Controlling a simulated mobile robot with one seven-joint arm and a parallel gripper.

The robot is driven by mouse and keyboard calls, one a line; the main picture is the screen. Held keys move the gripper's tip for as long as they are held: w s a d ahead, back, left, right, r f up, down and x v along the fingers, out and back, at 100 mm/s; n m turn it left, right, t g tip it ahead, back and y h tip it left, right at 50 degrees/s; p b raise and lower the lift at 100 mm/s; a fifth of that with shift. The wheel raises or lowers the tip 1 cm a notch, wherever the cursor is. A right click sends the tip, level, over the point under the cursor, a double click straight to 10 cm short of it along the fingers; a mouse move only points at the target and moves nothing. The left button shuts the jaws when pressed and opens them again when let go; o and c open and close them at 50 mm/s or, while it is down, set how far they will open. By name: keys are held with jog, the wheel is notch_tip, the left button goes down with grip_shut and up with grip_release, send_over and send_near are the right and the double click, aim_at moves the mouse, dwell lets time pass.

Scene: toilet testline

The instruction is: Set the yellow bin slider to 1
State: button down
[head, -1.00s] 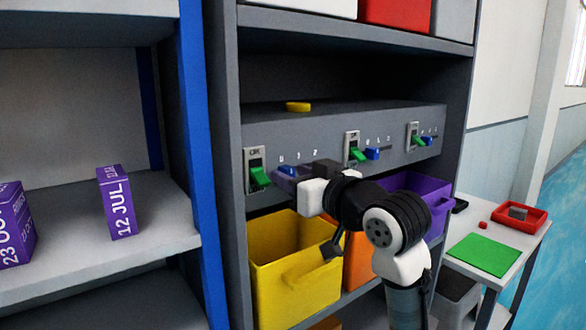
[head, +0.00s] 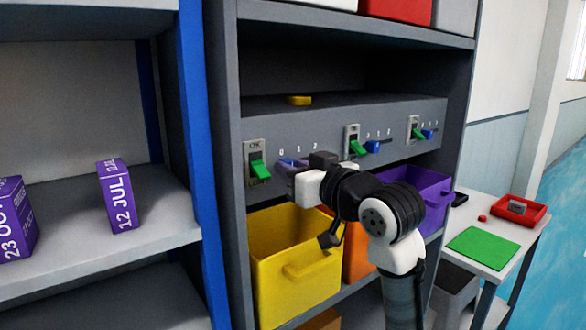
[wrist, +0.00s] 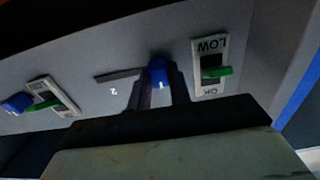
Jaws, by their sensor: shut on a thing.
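The blue slider knob above the yellow bin (head: 297,268) is in the wrist view as a blue knob (wrist: 158,71), between the two fingers of my gripper (wrist: 158,93). The gripper is shut on it. The slot runs left from the knob, with the numeral 2 beside it; a small pale mark shows at the knob. In the head view my gripper (head: 286,167) reaches the panel below the numerals 0, 1 and 2. The fingers hide most of the knob there, so its exact setting is hard to tell.
A green lever (head: 258,170) sits just left of the slider. Other blue sliders (head: 372,147) and green levers are to the right. Orange and purple (head: 431,194) bins stand behind my arm. A blue shelf post (head: 203,150) is at left; a yellow piece (head: 299,101) lies on the panel top.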

jog(key=w+d, duration=0.2)
jog(key=d, duration=0.1)
jog(key=shift+w, duration=0.1)
jog(key=c, duration=1.3)
grip_release()
jog(key=b+v, duration=0.3)
jog(key=v, duration=1.1)
jog(key=shift+r+b, duration=0.1)
jog(key=shift+b, duration=0.2)
